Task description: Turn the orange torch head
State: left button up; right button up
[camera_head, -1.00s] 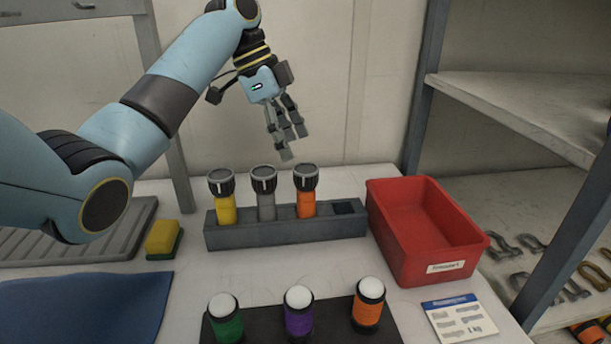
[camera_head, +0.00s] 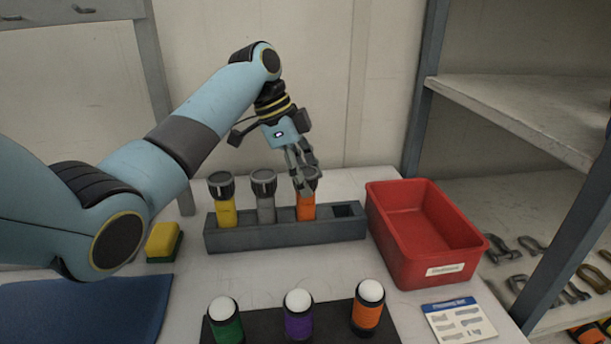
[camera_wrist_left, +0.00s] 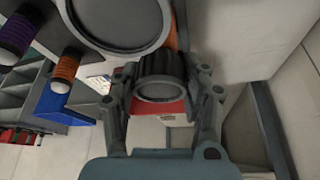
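The orange torch (camera_head: 306,211) stands upright, head up, in the grey rack (camera_head: 230,240), third from the left. Its dark head is partly hidden by the fingers of my left gripper (camera_head: 308,186), which has come down over it from above. In the left wrist view, the ribbed torch head (camera_wrist_left: 160,82) with its grey lens lies between the two spread fingers of my left gripper (camera_wrist_left: 163,85). A narrow gap seems to show on each side; firm contact is not visible. My right gripper is not in view.
A yellow torch (camera_head: 226,215) and a grey torch (camera_head: 265,212) stand close to the left in the rack. A square slot (camera_head: 346,210) at the right is empty. A red bin (camera_head: 400,245) stands to the right. Green, purple and orange lights (camera_head: 367,316) stand in front.

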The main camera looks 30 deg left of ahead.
pick_arm(q)
jog(key=c, duration=0.5)
jog(key=n+p, duration=0.1)
jog(key=p, duration=0.2)
jog(key=n+t+p, duration=0.1)
jog(key=n+p, duration=0.1)
jog(key=p, duration=0.1)
jog(key=shift+r+y, duration=0.3)
jog(key=shift+r, duration=0.05)
jog(key=shift+c, duration=0.2)
jog(key=shift+f+n+p, duration=0.1)
jog(key=shift+n+p, duration=0.25)
jog(key=shift+n, duration=0.05)
jog(key=shift+f, duration=0.25)
jog(key=o, duration=1.2)
jog(key=shift+c, duration=0.2)
